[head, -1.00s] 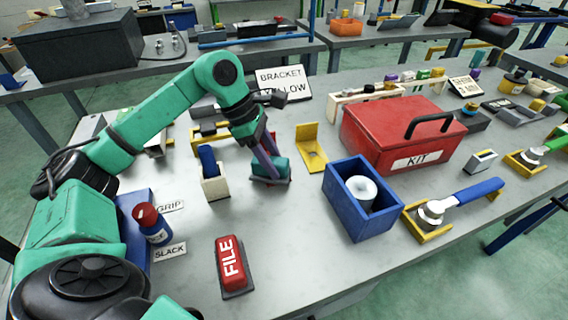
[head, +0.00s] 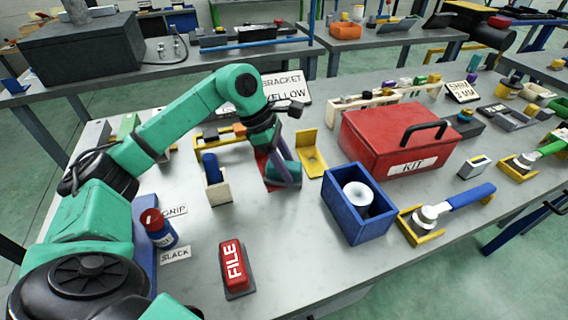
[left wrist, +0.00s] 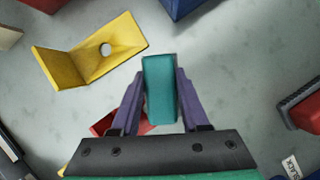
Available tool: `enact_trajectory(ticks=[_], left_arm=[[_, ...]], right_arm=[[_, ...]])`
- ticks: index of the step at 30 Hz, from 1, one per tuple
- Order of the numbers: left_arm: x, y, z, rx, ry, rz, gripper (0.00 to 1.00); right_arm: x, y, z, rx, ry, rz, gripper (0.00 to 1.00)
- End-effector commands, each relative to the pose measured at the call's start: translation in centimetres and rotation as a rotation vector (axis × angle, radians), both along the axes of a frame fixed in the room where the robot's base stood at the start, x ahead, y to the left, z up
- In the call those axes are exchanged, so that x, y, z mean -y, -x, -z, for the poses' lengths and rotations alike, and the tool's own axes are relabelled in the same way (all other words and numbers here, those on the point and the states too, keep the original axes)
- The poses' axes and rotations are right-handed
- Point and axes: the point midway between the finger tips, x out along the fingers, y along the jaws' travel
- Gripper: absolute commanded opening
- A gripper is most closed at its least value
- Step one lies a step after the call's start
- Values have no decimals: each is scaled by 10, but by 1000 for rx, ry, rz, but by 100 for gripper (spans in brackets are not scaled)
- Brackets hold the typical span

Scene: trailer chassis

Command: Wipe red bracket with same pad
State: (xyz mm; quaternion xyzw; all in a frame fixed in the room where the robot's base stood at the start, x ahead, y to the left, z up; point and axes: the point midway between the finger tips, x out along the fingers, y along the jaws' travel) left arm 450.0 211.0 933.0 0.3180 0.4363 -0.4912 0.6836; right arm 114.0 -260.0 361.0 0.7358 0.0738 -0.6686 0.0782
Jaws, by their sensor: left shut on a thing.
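My left gripper (head: 284,168) is shut on a teal pad (head: 280,174), low over the table. In the left wrist view the pad (left wrist: 160,88) sits between the two purple fingers. The red bracket (head: 262,164) stands right by the pad in the head view, mostly hidden by the gripper. My right gripper is not in view.
A yellow bracket (head: 311,158) stands just right of the pad. A blue bin (head: 349,222) holding a white spool, and a red KIT box (head: 395,138), stand farther right. A cream holder with a blue item (head: 219,191) stands left. A red FILE block (head: 234,265) lies in front.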

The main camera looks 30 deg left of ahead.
Motion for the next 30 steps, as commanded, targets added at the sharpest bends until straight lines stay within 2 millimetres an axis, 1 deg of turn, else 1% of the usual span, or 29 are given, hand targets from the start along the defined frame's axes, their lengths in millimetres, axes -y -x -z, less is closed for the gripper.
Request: enact_trajectory(ticks=[2,6,14,16,20,24,26,30], left_arm=[[0,1,-4,-8,-5,2,0],[0,1,-24,-5,-3,1,0],[0,1,-57,-5,-2,1,0],[0,1,-60,-4,-2,2,0],[0,1,-58,-4,-2,2,0],[0,1,-60,-3,-1,1,0],[0,1,-65,-2,-1,1,0],[0,1,-84,-2,0,1,0]], right_arm=[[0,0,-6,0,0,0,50],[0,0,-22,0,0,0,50],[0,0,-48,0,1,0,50],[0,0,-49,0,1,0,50],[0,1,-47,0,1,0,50],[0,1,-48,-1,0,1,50],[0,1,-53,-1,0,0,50],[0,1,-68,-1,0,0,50]])
